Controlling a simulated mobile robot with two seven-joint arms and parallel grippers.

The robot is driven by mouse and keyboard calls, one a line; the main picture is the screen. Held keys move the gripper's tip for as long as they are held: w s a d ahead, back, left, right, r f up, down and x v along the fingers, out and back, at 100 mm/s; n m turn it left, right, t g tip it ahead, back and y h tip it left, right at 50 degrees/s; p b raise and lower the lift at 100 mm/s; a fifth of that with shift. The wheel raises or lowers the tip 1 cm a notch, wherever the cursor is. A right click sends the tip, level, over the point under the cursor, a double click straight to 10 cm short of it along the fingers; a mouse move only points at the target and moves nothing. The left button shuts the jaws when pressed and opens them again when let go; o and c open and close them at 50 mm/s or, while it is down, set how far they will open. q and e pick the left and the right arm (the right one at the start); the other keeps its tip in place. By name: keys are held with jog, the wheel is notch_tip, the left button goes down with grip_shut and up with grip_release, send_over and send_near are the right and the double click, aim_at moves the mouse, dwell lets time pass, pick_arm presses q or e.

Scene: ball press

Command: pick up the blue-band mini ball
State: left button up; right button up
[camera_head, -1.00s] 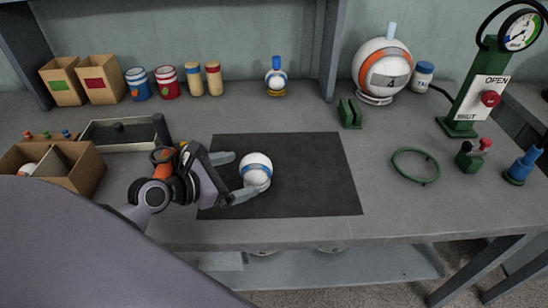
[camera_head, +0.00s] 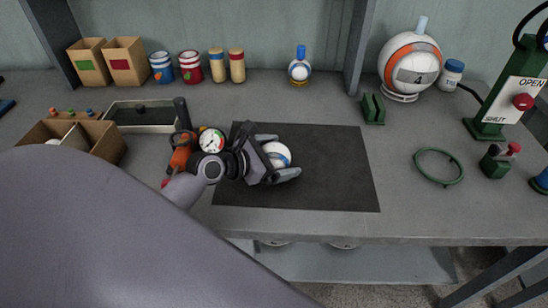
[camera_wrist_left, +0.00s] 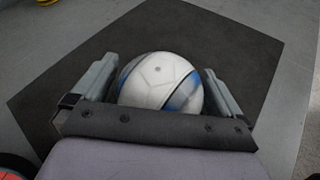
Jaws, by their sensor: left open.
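The blue-band mini ball (camera_head: 279,154) is white with a blue band and rests on the dark mat (camera_head: 330,185). It also shows in the left wrist view (camera_wrist_left: 160,80), between the two fingers. My left gripper (camera_head: 282,157) is open, with one finger on each side of the ball. In the wrist view, gaps show between the fingers and the ball, narrower on the right. The gripper's palm hides the ball's near side. My right gripper is not in view.
An orange and black tool with a dial (camera_head: 212,140) lies left of my gripper. The mat's right part is bare.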

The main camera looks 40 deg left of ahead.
pick_arm(q)
jog(key=c, duration=0.8)
